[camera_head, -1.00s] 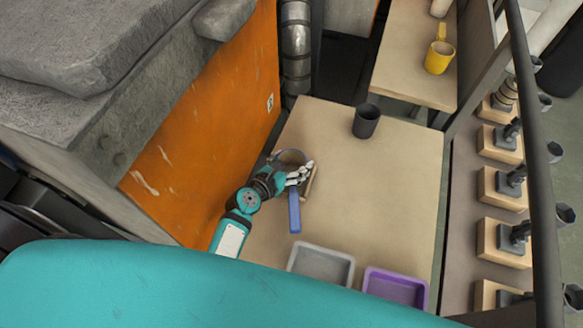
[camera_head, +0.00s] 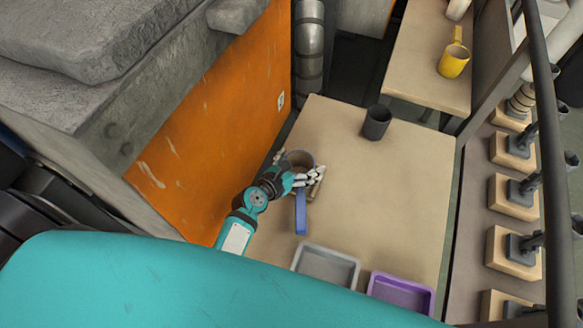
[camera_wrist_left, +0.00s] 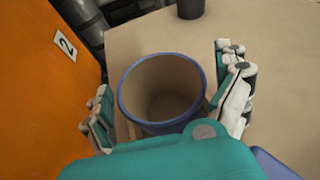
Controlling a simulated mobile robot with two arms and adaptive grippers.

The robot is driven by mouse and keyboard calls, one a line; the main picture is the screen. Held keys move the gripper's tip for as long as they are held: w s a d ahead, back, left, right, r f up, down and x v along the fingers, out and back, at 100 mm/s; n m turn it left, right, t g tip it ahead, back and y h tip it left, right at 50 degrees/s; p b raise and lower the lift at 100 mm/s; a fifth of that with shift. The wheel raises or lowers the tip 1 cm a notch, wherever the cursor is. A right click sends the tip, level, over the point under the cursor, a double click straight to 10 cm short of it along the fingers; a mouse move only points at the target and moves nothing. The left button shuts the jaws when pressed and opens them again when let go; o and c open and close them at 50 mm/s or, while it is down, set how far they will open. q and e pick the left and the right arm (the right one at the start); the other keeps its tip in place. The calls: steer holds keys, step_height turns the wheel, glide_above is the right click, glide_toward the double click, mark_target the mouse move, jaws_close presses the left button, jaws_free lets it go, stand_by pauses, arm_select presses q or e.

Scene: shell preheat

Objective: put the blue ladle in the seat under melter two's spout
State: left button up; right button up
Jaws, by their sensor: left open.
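The blue ladle is a cup with a blue rim (camera_head: 299,157) and a straight blue handle (camera_head: 301,214). It is upright at the left side of the wooden table, by the orange melter wall, its handle pointing toward me. In the left wrist view its open, empty-looking cup (camera_wrist_left: 162,92) is between the spread fingers of my left gripper (camera_wrist_left: 168,108). The gripper (camera_head: 303,182) is open, with the cup clear of the right-hand fingers. Light wood pieces (camera_head: 317,190) show beside the cup; I cannot tell whether it sits fully in a seat. The spout is not visible. My right gripper is out of view.
The orange wall (camera_wrist_left: 35,90) bears a "2" label (camera_wrist_left: 65,46). A dark grey cup (camera_head: 377,122) stands farther back on the table. Grey (camera_head: 326,266) and purple (camera_head: 402,293) trays lie at the front. A yellow ladle (camera_head: 453,62) is on the back table. The table's right side is clear.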

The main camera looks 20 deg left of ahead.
arm_select(q)
steer(key=v, duration=1.2)
steer(key=shift+d, duration=0.1)
